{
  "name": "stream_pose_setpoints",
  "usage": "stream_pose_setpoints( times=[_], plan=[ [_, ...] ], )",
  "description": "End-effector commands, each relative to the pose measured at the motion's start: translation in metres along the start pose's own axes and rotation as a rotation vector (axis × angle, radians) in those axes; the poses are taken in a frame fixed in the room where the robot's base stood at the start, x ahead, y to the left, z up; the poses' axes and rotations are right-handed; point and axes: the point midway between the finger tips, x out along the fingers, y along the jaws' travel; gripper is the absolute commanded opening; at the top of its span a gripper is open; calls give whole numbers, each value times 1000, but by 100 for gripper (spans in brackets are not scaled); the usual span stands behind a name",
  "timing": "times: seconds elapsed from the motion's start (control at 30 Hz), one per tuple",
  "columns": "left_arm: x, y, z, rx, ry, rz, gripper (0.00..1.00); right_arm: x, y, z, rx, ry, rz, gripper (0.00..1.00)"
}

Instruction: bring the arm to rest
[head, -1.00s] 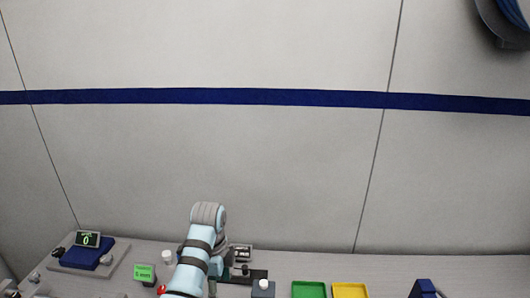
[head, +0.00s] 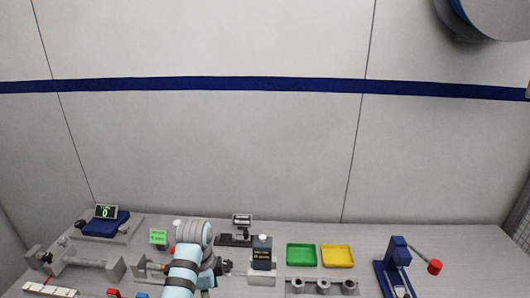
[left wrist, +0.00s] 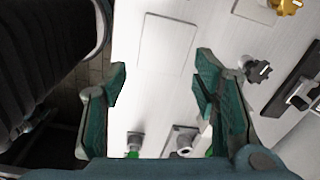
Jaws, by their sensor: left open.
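My left arm (head: 185,262), pale blue with dark grey bands, comes up from the bottom edge in the head view and reaches over the bench. Its gripper is mostly hidden behind the arm there. In the left wrist view my left gripper (left wrist: 161,72) is open, with its two teal fingers wide apart and nothing between them. A pale bench surface lies beyond the fingers. My right gripper is in neither view.
The bench holds a blue scale (head: 106,225), a green sign block (head: 158,238), a dark bottle-like block (head: 262,252), a green tray (head: 301,254), a yellow tray (head: 337,256) and a blue press with a red knob (head: 435,267). In the wrist view a black knob (left wrist: 257,71) lies right of the fingers.

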Motion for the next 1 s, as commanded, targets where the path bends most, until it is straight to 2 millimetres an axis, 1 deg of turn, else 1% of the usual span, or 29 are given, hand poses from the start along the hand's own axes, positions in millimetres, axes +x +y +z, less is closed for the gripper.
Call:
stream_pose_setpoints(
  times=[0.03, 0.17, 0.27, 0.37, 0.4, 0.53, 0.67, 0.77, 0.9, 1.0],
  plan=[
    [8, 5, 5, -38, 1, -5, 54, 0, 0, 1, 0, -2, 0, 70],
    [30, 21, 21, -168, 6, -26, 54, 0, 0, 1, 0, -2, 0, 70],
    [50, 40, 37, -300, 9, -50, 54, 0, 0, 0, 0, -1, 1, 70],
    [68, 66, 57, -451, 14, -81, 54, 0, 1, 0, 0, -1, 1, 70],
    [74, 77, 65, -511, 16, -94, 54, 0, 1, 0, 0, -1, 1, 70],
    [88, 116, 90, -698, 23, -138, 54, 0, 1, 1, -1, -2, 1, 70],
    [90, 157, 111, -870, 40, -184, 54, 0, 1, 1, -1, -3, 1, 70],
    [86, 188, 124, -989, 59, -216, 54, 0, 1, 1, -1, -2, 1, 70],
    [72, 228, 137, -1136, 97, -253, 54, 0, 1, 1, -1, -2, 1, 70],
    [58, 253, 143, -1224, 129, -271, 54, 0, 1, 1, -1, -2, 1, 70]
  ],
)
